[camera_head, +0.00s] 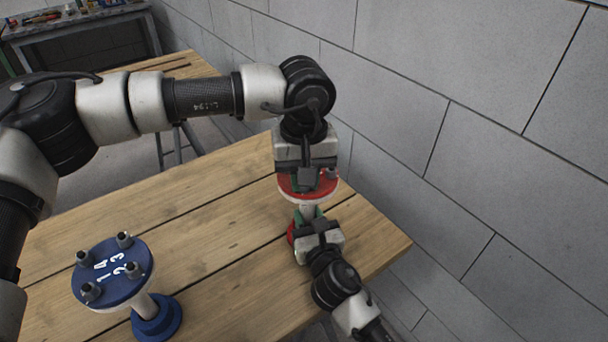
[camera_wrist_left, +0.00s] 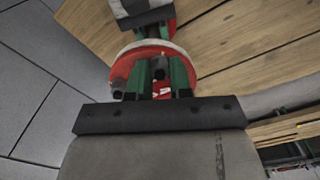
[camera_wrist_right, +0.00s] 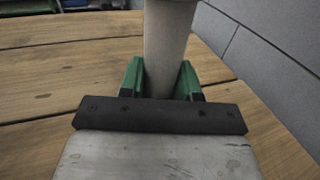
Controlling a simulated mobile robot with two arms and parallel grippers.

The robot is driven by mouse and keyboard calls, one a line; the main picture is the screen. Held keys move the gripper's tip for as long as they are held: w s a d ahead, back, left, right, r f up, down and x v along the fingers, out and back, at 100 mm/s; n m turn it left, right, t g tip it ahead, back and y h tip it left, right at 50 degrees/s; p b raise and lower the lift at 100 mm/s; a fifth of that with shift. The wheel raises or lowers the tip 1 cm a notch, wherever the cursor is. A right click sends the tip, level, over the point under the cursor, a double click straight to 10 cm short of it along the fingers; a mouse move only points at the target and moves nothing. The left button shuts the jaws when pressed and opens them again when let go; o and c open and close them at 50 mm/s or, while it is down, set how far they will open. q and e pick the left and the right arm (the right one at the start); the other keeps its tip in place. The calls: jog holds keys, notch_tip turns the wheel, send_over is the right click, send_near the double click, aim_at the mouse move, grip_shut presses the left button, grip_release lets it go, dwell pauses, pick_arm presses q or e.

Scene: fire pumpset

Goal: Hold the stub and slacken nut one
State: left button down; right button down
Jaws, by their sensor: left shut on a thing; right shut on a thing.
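The red stub stands upright near the table's right end; its red flange (camera_head: 328,186) shows under my left gripper (camera_head: 307,180), and its pale pipe (camera_head: 307,208) and red base (camera_head: 291,233) show below. My left gripper points down from above, shut on a dark nut (camera_wrist_left: 159,72) on the flange in the left wrist view. The number beside that nut cannot be read. A second nut (camera_wrist_left: 118,88) shows to its left. My right gripper (camera_head: 309,214) comes from the front right, shut on the pipe below the flange; the right wrist view shows the pipe (camera_wrist_right: 167,50) between green fingers.
A blue stub (camera_head: 113,272) with several nuts and white numbers 1 to 3 and 4 stands at the front left of the wooden table (camera_head: 215,225). A grey block wall (camera_head: 440,60) runs close along the right. A cluttered bench (camera_head: 80,20) stands far back left.

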pick_arm(q)
jog(key=n, duration=0.7)
pick_arm(e)
jog(key=shift+f, duration=0.1)
pick_arm(q)
jog(key=n, duration=0.7)
jog(key=shift+n, duration=0.3)
jog(key=n, duration=0.4)
jog(key=shift+r+n, duration=0.1)
jog(key=shift+n, duration=2.5)
jog(key=shift+w, duration=0.1)
jog(key=c, duration=1)
grip_release()
